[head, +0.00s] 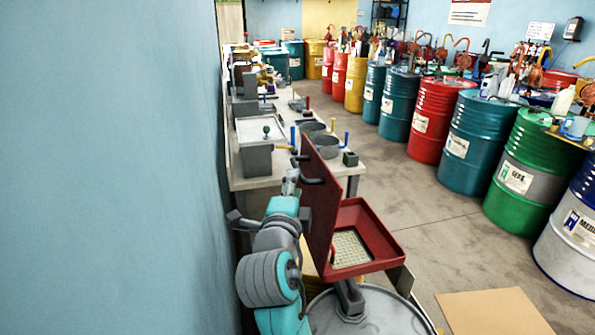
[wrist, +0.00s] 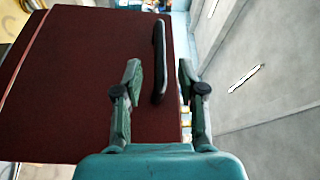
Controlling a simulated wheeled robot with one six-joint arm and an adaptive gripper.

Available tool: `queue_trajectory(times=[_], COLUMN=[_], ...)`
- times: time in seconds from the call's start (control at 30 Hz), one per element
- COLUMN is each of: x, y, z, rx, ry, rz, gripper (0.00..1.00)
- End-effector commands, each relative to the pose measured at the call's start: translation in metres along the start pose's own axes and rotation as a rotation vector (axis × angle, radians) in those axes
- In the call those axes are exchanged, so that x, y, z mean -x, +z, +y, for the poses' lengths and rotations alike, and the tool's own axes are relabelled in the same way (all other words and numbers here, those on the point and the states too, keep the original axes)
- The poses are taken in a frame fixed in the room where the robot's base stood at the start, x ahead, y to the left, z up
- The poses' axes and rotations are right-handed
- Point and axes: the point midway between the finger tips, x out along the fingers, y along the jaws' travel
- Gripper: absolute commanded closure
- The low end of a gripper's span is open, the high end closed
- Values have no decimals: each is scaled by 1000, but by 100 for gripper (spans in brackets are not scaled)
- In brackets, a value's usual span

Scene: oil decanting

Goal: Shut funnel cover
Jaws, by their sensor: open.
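The funnel cover (head: 322,205) is a dark red panel standing upright, open, at the left edge of the red square funnel (head: 378,228). The funnel shows a mesh (head: 352,248) inside. In the wrist view the cover (wrist: 85,85) fills the left and middle, with a black bar handle (wrist: 158,50) near its right edge. My gripper (wrist: 160,72) is open and empty. The handle's near end appears between its fingers; I cannot tell whether they touch it. In the head view my gripper (head: 291,180) is left of the cover, partly hidden behind my arm.
The funnel stands on a grey drum (head: 385,315). A blue wall (head: 120,170) runs close along my left. A workbench (head: 260,183) with boxes and pots lies ahead. Coloured drums (head: 515,175) line the right. The floor between is clear, with flat cardboard (head: 495,312) at front.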

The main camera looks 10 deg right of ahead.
Motion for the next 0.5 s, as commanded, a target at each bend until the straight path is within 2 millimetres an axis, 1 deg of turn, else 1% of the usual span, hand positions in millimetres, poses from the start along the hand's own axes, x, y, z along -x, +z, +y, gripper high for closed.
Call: queue_trajectory(times=[0.03, 0.2, 0.33, 0.5], x=[-11, -38, -53, -62], y=[-2, -1, -1, 0], z=[0, -1, 0, 0], rx=[0, 1, 1, 1], ry=[0, -1, 0, -1], rz=[4, 2, 1, 0], gripper=[60, 60, 60, 60])
